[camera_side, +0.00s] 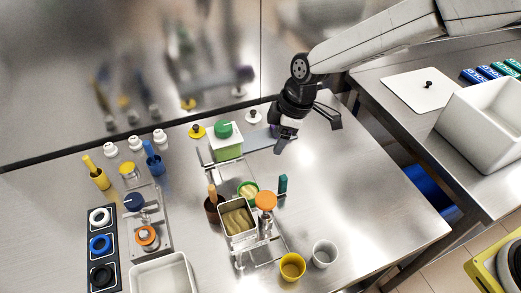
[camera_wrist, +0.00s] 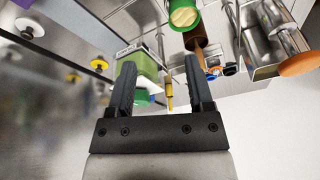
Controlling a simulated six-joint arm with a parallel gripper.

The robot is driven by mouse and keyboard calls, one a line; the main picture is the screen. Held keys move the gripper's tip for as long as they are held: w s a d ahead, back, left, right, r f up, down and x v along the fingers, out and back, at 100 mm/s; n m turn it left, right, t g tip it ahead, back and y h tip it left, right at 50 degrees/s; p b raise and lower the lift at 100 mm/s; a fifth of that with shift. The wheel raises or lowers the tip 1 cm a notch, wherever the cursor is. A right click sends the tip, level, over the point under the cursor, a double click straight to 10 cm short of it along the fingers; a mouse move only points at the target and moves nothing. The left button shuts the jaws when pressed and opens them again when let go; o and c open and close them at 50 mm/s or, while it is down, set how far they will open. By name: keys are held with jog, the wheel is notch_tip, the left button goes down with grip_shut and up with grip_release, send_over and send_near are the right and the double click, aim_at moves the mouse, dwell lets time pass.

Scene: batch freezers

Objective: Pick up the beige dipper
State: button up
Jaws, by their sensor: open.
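My gripper (camera_side: 308,137) is open and empty, raised above the bare right part of the steel table. In the wrist view its two fingers (camera_wrist: 160,66) stand apart with nothing held between them. A tan handle (camera_side: 212,190) stands upright in a dark brown cup (camera_side: 212,211), left of and below my gripper in the side view. It may be the beige dipper; its lower part is hidden in the cup. The brown cup also shows in the wrist view (camera_wrist: 195,38), beyond the right finger. No other clearly beige dipper shows.
A green-lidded box (camera_side: 227,146) stands behind the cup. Beside the cup are a metal bin with tan contents (camera_side: 238,219) and an orange-capped steel dispenser (camera_side: 266,203). Yellow (camera_side: 292,267) and white cups (camera_side: 325,254) stand in front. The table's right side is clear.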

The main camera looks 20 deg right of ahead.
aim_at(212, 186)
jog(key=a+f+n, duration=0.1)
jog(key=a+n, duration=0.1)
jog(key=a, duration=0.3)
jog(key=a+f+n+g+y, duration=0.1)
jog(key=a+n, duration=0.1)
jog(key=a, duration=0.2)
jog(key=s+a+f+n, duration=0.1)
jog(key=a+n, duration=0.1)
jog(key=a, duration=0.3)
jog(key=shift+a+f+g+y, duration=0.15)
jog(key=shift+a+g+y, duration=0.15)
jog(key=shift+x, duration=1.3)
jog(key=shift+f, duration=0.1)
jog(key=shift+x, duration=2.45)
grip_shut()
